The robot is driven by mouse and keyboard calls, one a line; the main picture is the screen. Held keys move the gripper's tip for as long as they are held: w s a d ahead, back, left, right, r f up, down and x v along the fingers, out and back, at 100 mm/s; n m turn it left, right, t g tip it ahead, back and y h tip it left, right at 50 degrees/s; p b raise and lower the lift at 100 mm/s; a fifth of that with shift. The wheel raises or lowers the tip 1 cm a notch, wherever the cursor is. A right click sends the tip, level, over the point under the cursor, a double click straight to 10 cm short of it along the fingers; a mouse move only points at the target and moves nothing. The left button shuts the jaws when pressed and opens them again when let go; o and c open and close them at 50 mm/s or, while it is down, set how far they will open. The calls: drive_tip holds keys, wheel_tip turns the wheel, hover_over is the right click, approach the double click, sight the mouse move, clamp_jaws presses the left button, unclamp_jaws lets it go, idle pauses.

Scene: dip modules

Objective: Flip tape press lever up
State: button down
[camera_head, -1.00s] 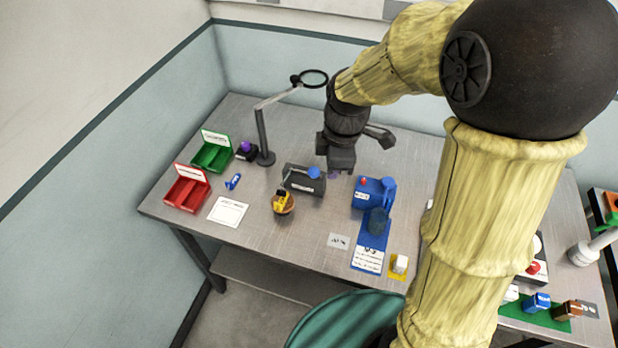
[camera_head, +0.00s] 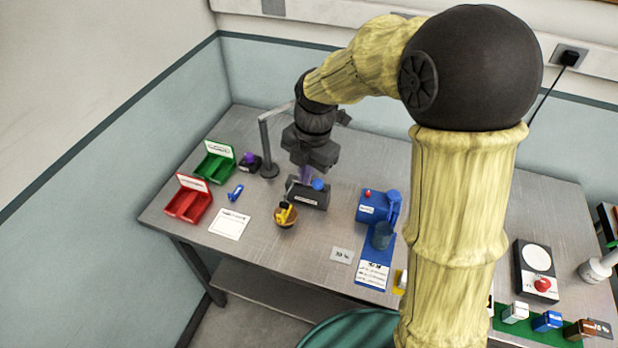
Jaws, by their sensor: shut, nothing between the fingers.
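The dark grey box with a white label, which looks like the tape press (camera_head: 310,198), stands on the table left of the middle. A blue round knob (camera_head: 319,184), apparently the end of its lever, sits low over its top right. My gripper (camera_head: 306,178) is shut and empty, pointing down, with its purplish fingertips at the top of the press just left of the knob. The fingertips hide part of the lever, and I cannot tell whether they touch it.
A wooden bowl with a yellow item (camera_head: 286,216) stands in front of the press. A blue machine (camera_head: 374,207) is to its right. A lamp stand (camera_head: 267,150) is behind left. Red (camera_head: 187,204) and green (camera_head: 215,165) bins are at the left.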

drive_tip(key=w+d+f+p, duration=0.1)
drive_tip(key=w+f+p, duration=0.2)
drive_tip(key=f, duration=0.5)
drive_tip(key=shift+d+p, duration=0.2)
drive_tip(key=shift+p, duration=0.2)
